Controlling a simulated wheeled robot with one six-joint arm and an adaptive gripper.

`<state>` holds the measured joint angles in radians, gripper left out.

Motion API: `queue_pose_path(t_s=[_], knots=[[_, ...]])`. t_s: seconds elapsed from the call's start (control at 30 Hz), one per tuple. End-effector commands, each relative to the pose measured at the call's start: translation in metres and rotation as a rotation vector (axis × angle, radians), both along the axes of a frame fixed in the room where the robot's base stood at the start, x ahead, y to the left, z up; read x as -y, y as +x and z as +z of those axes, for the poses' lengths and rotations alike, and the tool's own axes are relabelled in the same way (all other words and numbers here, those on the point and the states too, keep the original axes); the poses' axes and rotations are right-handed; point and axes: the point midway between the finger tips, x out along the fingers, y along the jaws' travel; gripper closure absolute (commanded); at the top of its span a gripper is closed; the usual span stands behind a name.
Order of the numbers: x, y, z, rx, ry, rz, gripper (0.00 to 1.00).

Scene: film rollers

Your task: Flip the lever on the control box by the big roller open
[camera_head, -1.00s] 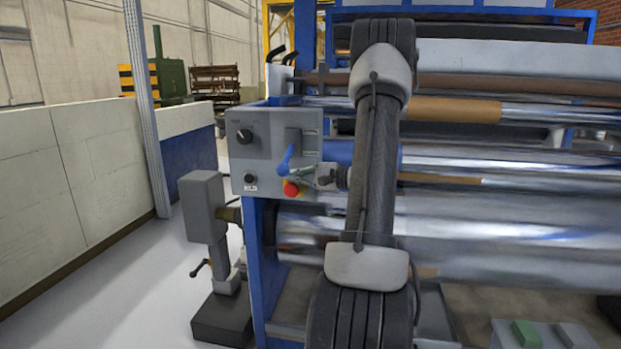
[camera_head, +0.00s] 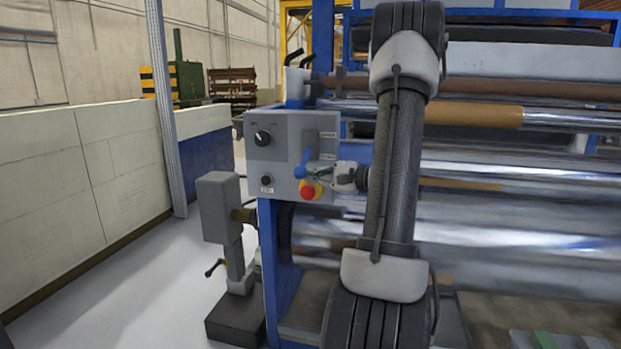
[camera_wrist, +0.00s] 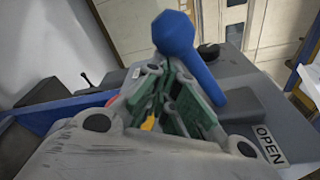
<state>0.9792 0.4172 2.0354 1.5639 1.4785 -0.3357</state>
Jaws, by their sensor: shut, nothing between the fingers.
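The grey control box (camera_head: 284,135) stands at the left end of the big roller (camera_head: 490,225). Its blue lever (camera_head: 302,167) is on the right of the front face, tilted, above a red button (camera_head: 307,190). My gripper (camera_head: 318,180) is at the lever's lower right in the head view. In the wrist view the lever's blue knob (camera_wrist: 174,32) is just past my gripper's green-padded fingertips (camera_wrist: 158,75), and its shaft runs along the right finger. I cannot tell whether they touch. The fingers are shut and empty. An OPEN label (camera_wrist: 270,146) lies at lower right.
A black knob (camera_head: 263,138) is on the box's left side. A grey post unit (camera_head: 218,205) with a small handle stands left of the box. Free floor (camera_head: 110,265) lies left, beside a pale low wall (camera_head: 75,185).

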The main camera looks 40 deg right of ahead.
Motion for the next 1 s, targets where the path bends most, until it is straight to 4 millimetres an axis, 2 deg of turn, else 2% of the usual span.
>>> queue_pose_path(t_s=[0.47,1.0], knots=[[-0.007,-0.005,0.010,-0.070,0.091,0.002,1.00],[-0.022,-0.016,0.053,-0.354,0.453,0.003,1.00]])
